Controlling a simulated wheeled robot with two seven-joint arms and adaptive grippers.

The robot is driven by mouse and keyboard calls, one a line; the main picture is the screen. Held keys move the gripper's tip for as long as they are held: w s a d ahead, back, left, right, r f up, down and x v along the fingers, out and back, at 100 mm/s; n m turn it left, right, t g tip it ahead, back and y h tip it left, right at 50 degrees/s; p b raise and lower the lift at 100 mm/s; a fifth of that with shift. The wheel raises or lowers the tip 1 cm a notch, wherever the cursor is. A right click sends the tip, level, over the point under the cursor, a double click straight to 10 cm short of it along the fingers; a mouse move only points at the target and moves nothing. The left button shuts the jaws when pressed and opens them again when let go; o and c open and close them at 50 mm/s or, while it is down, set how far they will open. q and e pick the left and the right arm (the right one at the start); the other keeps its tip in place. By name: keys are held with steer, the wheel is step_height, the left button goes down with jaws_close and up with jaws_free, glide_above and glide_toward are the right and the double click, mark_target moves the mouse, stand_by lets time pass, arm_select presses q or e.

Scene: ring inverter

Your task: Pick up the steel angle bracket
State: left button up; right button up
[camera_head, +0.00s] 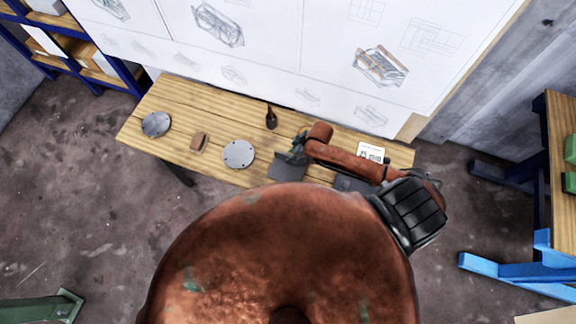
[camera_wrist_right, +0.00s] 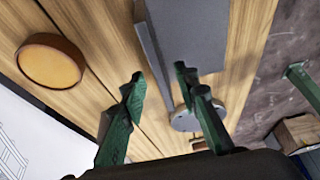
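The steel angle bracket (camera_head: 287,166) is grey and lies on the wooden table, left of my right forearm. In the right wrist view the bracket (camera_wrist_right: 200,35) shows a flat plate and a raised, narrow wall. My right gripper (camera_head: 297,148) is above the table at the bracket's far side in the head view. In the right wrist view the green fingers of my right gripper (camera_wrist_right: 160,76) are apart, with the bracket's wall in the gap between them in the picture. I cannot tell whether they touch it. My left gripper is not in view.
On the table (camera_head: 180,95) are two grey discs (camera_head: 156,124) (camera_head: 238,154), a brown block (camera_head: 199,142), a dark bottle-shaped item (camera_head: 271,117) and a white card (camera_head: 371,152). Another grey item (camera_head: 347,184) is partly hidden by my arm. A drawing board (camera_head: 270,50) stands behind.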

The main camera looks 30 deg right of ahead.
steer(key=shift+x, duration=0.75)
steer(key=shift+c, duration=0.3)
jaws_close()
steer(key=shift+w+r, duration=0.2)
